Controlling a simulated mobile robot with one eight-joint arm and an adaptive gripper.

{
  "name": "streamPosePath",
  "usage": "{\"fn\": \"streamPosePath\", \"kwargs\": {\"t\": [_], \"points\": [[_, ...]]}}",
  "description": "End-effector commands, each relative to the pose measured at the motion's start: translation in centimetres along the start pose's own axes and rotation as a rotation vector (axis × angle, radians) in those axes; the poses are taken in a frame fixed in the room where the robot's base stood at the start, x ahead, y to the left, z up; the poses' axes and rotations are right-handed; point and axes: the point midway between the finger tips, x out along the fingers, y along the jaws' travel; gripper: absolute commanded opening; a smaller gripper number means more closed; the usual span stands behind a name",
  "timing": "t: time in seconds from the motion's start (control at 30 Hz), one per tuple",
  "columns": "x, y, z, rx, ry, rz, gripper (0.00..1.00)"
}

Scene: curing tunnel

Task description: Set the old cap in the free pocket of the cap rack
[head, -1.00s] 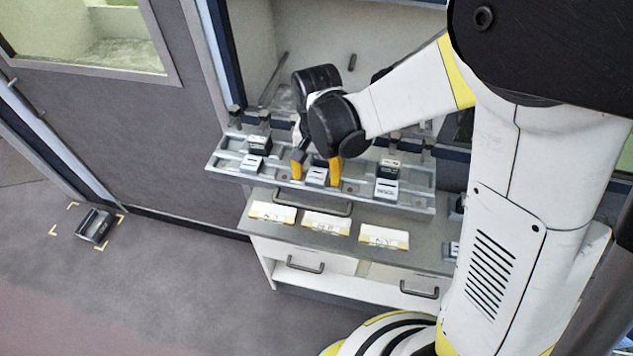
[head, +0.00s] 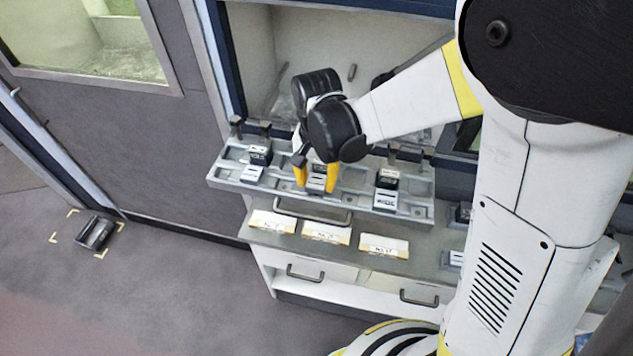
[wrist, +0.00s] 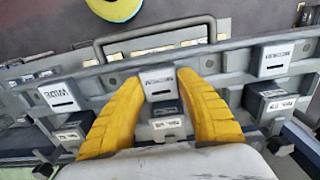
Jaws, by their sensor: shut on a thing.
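My gripper (head: 316,182) has two yellow fingers and is at the middle of the grey cap rack (head: 230,168). It is shut on a dark cap with a white label, and this cap shows between the fingers in the wrist view (wrist: 168,122). The held cap is just behind the middle label block (wrist: 158,84). I cannot tell whether it is seated or lifted. Other dark caps stand behind the left label block (head: 252,174) and the right label block (head: 385,199). The free pocket cannot be made out; my wrist and fingers hide part of the rack.
Below the rack is a grey ledge with three white-and-yellow cards (head: 326,232) and a bar handle (head: 312,213). Dark posts (head: 265,130) stand along the rack's back edge. A dark object (head: 95,233) lies on the floor inside yellow corner marks.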

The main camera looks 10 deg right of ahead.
Motion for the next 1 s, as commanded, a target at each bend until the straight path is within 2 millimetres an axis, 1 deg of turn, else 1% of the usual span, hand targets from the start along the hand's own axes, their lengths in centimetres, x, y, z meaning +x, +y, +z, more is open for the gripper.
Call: {"fn": "streamPosePath", "kwargs": {"t": [0.03, 0.1, 0.2, 0.57, 0.67, 0.9, 1.0], "points": [[-1.6, 0.0, 0.0, 0.0, 0.0, 0.0, 0.05], [-3.1, 0.0, 0.0, 0.0, 0.0, 0.0, 0.05], [-4.3, 0.0, 0.0, 0.0, 0.0, 0.0, 0.05], [-4.4, 0.0, 0.0, 0.0, 0.0, 0.0, 0.05], [-5.0, 0.0, 0.0, 0.0, 0.0, 0.0, 0.05], [-7.1, 0.0, 0.0, 0.0, 0.0, 0.0, 0.05], [-7.3, 0.0, 0.0, 0.0, 0.0, 0.0, 0.05]]}}
